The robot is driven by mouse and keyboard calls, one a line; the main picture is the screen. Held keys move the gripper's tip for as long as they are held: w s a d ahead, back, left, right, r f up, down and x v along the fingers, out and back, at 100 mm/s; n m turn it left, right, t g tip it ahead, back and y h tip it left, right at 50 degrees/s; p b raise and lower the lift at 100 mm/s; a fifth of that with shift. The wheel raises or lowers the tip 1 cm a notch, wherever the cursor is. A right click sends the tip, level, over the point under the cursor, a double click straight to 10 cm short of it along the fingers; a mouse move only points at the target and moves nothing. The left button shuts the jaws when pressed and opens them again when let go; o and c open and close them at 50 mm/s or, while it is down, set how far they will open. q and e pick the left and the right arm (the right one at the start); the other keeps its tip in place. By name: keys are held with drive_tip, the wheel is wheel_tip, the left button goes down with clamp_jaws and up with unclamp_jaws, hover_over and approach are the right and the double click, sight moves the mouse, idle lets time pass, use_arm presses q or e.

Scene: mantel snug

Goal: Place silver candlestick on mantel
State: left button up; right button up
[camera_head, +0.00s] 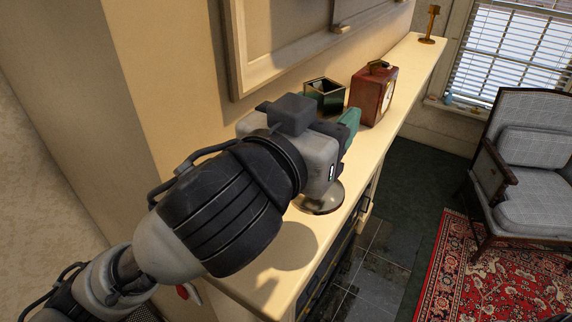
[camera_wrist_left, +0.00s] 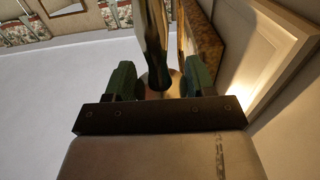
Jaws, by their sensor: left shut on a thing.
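The silver candlestick's round base (camera_head: 320,200) shows below my left gripper in the head view, over the near part of the mantel (camera_head: 412,82). I cannot tell whether the base touches the mantel. My left gripper (camera_head: 338,120) hides most of the candlestick there. In the left wrist view the candlestick's shiny shaft (camera_wrist_left: 154,42) stands between the green fingers of my left gripper (camera_wrist_left: 160,82), which is shut on it. My right gripper is not in view.
A dark square pot (camera_head: 325,96) and a red-brown clock (camera_head: 373,95) stand on the mantel just beyond the gripper. A brass candlestick (camera_head: 431,24) stands at the far end. The mantel between clock and brass candlestick is clear. An armchair (camera_head: 535,170) stands at right.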

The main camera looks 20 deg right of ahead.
use_arm(q)
drive_tip(key=w+a+f+b, duration=0.2)
drive_tip(key=w+f+b, duration=0.2)
drive_tip(key=f, duration=0.3)
drive_tip(key=shift+w+a+f+b, duration=0.15)
drive_tip(key=shift+a+f+b, duration=0.1)
drive_tip(key=shift+b, duration=0.55)
drive_tip(key=o, duration=1.1)
drive_tip(key=shift+o, duration=0.8)
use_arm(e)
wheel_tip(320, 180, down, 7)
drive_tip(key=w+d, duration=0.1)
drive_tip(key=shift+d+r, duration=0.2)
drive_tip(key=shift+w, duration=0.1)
